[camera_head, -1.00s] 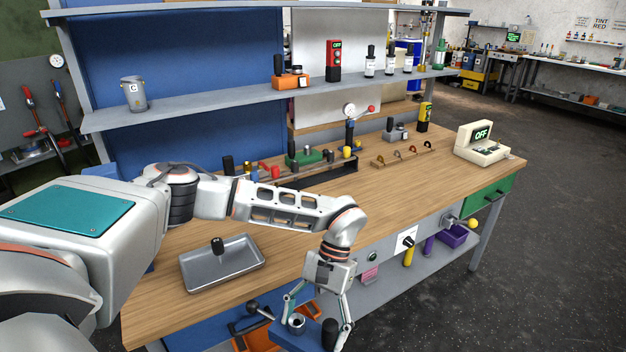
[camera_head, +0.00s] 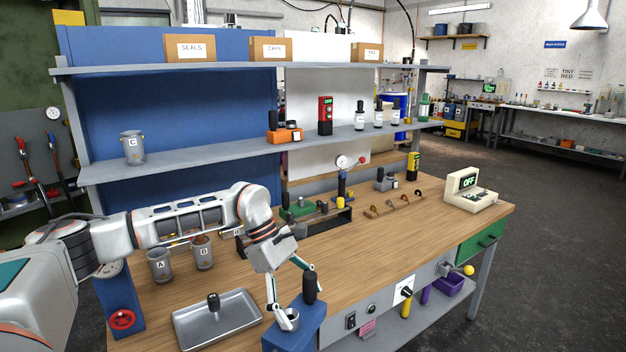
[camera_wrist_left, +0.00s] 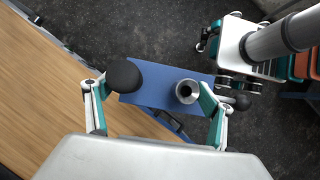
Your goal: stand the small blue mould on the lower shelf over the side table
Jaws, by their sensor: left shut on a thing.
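My left gripper (camera_head: 293,297) is shut on the small blue mould (camera_head: 292,337), a blue block with a black knob and a grey metal cup on top. It holds the mould upright, at the front edge of the wooden table (camera_head: 377,248). In the left wrist view the mould (camera_wrist_left: 158,96) shows between the fingers (camera_wrist_left: 155,105), with the knob at left and cup at right. Its lower part is cut off in the head view. The lower shelf (camera_head: 205,158) runs across above the table. My right gripper is not in view.
Pot C (camera_head: 132,148) stands at the shelf's left; an orange block (camera_head: 285,135), a red device (camera_head: 325,115) and bottles stand further right. The shelf between pot C and the orange block is bare. Pots A (camera_head: 160,265) and B (camera_head: 203,253) and a tray (camera_head: 217,318) are on the table.

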